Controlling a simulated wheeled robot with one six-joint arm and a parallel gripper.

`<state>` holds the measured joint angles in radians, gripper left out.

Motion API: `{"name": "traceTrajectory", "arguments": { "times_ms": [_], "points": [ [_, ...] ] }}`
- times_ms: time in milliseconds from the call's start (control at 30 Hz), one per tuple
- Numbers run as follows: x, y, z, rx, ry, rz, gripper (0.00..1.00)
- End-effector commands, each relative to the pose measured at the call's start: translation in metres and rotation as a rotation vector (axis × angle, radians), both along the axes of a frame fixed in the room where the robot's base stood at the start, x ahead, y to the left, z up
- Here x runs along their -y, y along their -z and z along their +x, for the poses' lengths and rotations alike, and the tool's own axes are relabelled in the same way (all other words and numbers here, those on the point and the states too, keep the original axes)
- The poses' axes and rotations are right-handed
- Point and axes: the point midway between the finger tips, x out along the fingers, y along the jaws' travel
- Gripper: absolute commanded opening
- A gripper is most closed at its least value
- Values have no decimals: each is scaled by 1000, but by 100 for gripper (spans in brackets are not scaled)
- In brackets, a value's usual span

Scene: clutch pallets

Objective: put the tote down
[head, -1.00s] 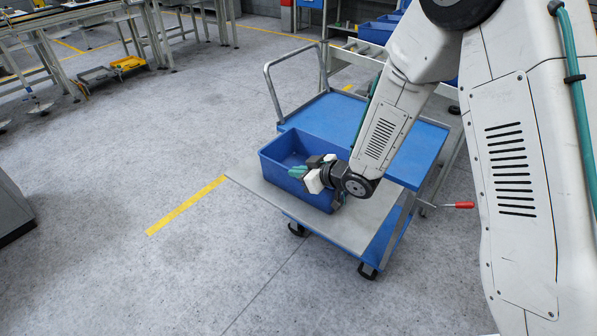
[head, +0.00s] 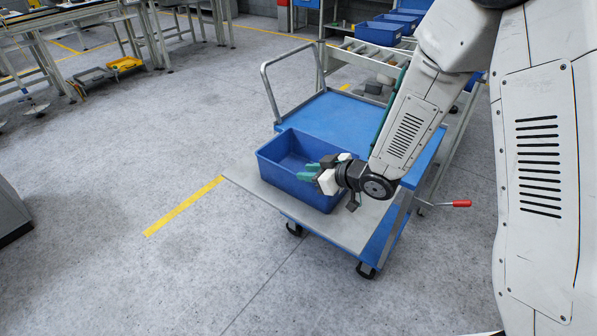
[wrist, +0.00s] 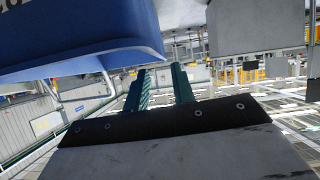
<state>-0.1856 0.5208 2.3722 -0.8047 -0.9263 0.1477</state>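The blue tote (head: 290,185) sits upright and looks empty. It rests on a grey board (head: 350,232) on the near part of the blue cart. The tote's blue side (wrist: 80,40) fills the upper left there, apart from the fingers. My gripper hides part of the tote's right wall.
The cart's blue deck (head: 345,115) is bare behind the tote, and its bent handle (head: 268,90) rises at the back left. A red-tipped lever (head: 461,203) sticks out right. More blue totes (head: 380,32) stand on a rack behind.

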Motion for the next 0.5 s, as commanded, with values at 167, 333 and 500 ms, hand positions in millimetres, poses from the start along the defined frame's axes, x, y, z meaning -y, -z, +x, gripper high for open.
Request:
{"name": "traceTrajectory", "arguments": {
  "times_ms": [167,333,500],
  "points": [
    [27,-18,-21,1,3,1,25],
    [42,-27,-34,1,1,1,25],
    [47,-31,-38,1,0,1,25]
  ]
}}
